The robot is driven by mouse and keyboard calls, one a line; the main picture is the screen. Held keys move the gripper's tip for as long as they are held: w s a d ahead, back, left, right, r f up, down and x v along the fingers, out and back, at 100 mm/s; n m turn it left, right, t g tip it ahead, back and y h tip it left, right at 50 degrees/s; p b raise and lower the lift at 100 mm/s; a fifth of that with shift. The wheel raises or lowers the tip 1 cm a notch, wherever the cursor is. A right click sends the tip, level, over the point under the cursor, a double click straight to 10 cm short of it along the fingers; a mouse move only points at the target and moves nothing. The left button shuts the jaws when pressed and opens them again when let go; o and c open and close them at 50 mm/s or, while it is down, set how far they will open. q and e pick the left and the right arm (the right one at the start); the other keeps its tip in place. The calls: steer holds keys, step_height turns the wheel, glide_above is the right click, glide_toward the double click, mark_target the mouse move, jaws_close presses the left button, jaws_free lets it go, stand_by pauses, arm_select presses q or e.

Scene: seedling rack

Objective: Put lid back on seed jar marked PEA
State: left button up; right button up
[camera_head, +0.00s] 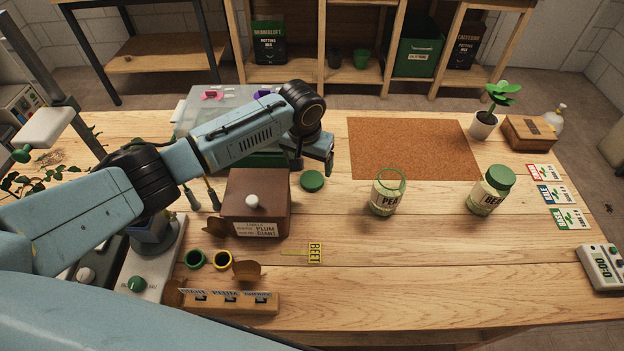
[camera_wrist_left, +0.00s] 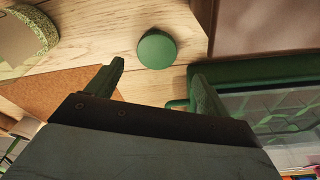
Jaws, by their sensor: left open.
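The glass jar marked PEA (camera_head: 385,200) stands upright and open-topped on the table, with a green rim; part of it also shows in the left wrist view (camera_wrist_left: 22,38). A round green lid (camera_head: 312,181) lies flat on the wood to its left, beside the brown box. In the left wrist view the lid (camera_wrist_left: 156,49) sits just beyond the gap between my fingers. My left gripper (camera_wrist_left: 157,72) is open and empty, apart from the lid. In the head view the gripper (camera_head: 329,158) is at the arm's end, behind the lid. My right gripper is not in view.
A second jar (camera_head: 488,195), its label starting "BE", stands right with its green lid on. The brown box (camera_head: 256,190) with a white knob is close left of the lid. A cork mat (camera_head: 412,146) lies behind the jars. Bare wood lies between lid and PEA jar.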

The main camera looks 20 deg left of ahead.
mark_target(312, 179)
arm_select(q)
steer(key=shift+w+d+f+b, duration=0.1)
steer(key=shift+f+b, duration=0.1)
steer(key=shift+f, duration=0.7)
steer(key=shift+s+d+f+b, duration=0.1)
steer(key=shift+f+b, duration=0.05)
steer(key=shift+f, duration=0.7)
steer(key=shift+w+d+f+b, duration=0.1)
steer(key=shift+f+b, duration=0.1)
steer(key=shift+f, duration=0.7)
steer(key=c, duration=1.1)
steer(key=shift+r, duration=0.1)
step_height(312, 179, up, 10)
steer(key=shift+p, duration=0.9)
